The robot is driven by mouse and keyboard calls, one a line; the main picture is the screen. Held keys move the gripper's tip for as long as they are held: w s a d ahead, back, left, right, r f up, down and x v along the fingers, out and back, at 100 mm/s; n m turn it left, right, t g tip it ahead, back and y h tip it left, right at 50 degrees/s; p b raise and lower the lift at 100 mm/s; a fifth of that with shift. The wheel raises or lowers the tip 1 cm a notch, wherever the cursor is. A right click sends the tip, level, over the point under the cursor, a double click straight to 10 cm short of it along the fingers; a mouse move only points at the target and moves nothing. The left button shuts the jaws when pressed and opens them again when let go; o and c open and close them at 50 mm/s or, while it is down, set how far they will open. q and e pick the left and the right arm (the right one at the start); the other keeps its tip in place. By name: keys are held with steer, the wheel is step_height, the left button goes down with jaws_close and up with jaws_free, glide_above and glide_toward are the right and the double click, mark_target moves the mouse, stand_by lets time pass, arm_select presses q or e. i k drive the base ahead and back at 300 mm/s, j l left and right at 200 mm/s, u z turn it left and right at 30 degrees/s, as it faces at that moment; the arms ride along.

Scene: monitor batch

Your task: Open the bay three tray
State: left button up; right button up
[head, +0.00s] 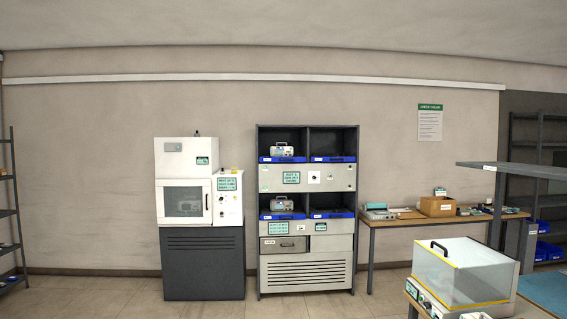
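A dark grey rack (308,127) stands against the back wall with open bays in two rows of two. Each bay has a blue-fronted tray: upper left (282,160), upper right (333,160), lower left (282,216) and lower right (332,215). A grey device with a handle sits in the upper left bay (282,149) and another in the lower left bay (282,203). The right bays look mostly empty. The bay labels are too small to read, so I cannot tell which is bay three. All trays appear pushed in. Neither gripper is in view.
A white cabinet (230,188) with a windowed chamber stands left of the rack. A wooden bench (385,223) is to its right. Floor before the rack is clear.

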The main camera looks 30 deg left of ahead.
mark_target(268, 158)
steer(key=i+j+u, duration=0.4)
steer(key=i, duration=0.2)
steer(key=i+j+u, duration=0.4)
steer(key=i, duration=0.55)
steer(key=i+u, duration=0.35)
steer(key=i, duration=2.55)
